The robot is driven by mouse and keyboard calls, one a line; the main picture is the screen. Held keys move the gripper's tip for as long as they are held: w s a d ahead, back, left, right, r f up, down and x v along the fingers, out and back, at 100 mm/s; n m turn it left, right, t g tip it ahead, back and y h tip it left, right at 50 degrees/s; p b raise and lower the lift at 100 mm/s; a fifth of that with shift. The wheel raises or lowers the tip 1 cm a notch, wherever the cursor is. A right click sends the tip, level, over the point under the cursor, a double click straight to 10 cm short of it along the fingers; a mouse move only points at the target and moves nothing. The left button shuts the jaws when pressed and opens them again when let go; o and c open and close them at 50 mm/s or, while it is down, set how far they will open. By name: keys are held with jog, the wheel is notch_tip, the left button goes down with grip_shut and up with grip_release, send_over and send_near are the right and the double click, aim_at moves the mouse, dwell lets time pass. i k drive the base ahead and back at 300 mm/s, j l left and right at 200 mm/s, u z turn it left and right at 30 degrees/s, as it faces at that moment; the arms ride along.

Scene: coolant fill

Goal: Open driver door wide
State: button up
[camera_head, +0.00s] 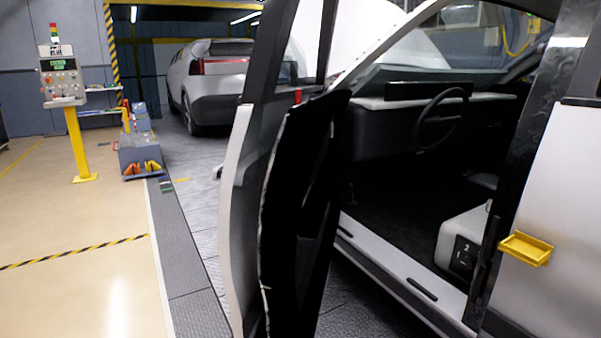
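The driver door (300,190) stands ajar in the middle of the head view, swung out from the car body and seen nearly edge-on. Its inner side is black and its outer skin is white. Through the opening I see the car's interior, with the steering wheel (440,120), the dashboard and the white door sill (405,275). My gripper is not in this view.
A yellow handle or tray (525,248) sits on the white body panel at right. A control panel on a yellow post (75,120) and a grey cart (140,150) stand at left. Another white car (210,80) is behind. The beige floor (90,240) at left is clear.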

aim_at(275, 242)
jog(key=i+j+z, duration=0.15)
jog(key=j, duration=0.25)
jog(key=i+j+z, duration=0.2)
jog(key=j, duration=0.25)
jog(key=i+j+z, duration=0.15)
jog(key=j, duration=0.3)
jog(key=i+j+z, duration=0.15)
jog(key=j, duration=0.35)
jog(key=i+j+z, duration=0.15)
jog(key=j, duration=0.35)
jog(key=j+z, duration=0.2)
jog(key=j, duration=0.3)
jog(key=k+l+z, duration=0.1)
jog(key=l, duration=0.3)
jog(key=k+l+z, duration=0.1)
jog(key=l, duration=0.3)
jog(key=k+l, duration=0.15)
jog(key=l, duration=0.3)
jog(key=k+l+z, duration=0.15)
jog(key=l, duration=0.25)
jog(key=i+j, duration=0.4)
